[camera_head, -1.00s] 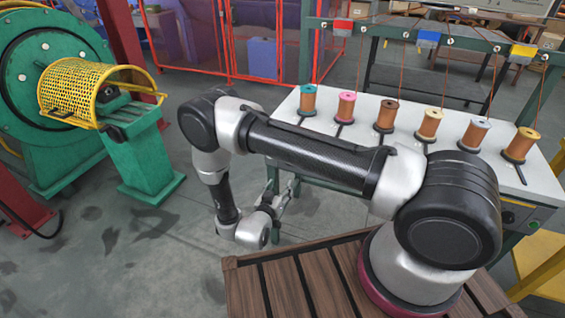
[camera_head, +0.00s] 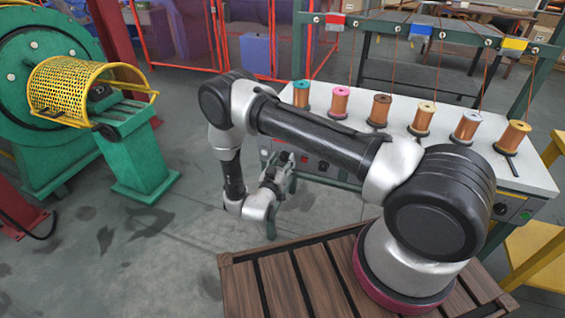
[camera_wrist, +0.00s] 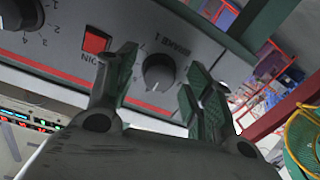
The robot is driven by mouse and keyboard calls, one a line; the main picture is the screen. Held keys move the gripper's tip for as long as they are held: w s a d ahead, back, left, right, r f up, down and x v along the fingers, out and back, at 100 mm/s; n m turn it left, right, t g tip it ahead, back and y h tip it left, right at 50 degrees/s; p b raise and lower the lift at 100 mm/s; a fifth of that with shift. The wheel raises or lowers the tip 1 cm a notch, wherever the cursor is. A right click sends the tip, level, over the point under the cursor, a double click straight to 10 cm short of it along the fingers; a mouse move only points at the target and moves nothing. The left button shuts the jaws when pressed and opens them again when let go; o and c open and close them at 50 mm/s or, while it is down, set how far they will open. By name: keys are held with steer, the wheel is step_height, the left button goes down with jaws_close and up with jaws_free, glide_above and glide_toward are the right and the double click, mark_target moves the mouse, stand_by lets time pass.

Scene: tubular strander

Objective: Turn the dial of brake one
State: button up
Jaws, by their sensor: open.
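The dial of brake one (camera_wrist: 159,72) is a round dark grey knob with a pointer line, on a light grey panel with a red stripe. Its printed label appears upside down in the wrist view. My gripper (camera_wrist: 163,64) is open, with one green-padded finger on each side of the dial in that picture. No contact shows, and I cannot tell how deep the fingers reach. In the head view my gripper (camera_head: 281,172) is at the front panel of the white spool table (camera_head: 345,118), near its left end. The dial cannot be made out there.
A red rocker switch (camera_wrist: 95,42) and another dial (camera_wrist: 20,12) lie left of brake one's dial. Several wire spools (camera_head: 339,101) stand on the table. A green machine with a yellow mesh guard (camera_head: 70,88) stands left. Grey floor (camera_head: 150,235) is clear between.

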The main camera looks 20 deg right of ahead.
steer(key=c, duration=1)
steer(key=shift+m, duration=0.3)
steer(key=m, duration=0.3)
steer(key=shift+m, duration=2.1)
steer(key=o, duration=1)
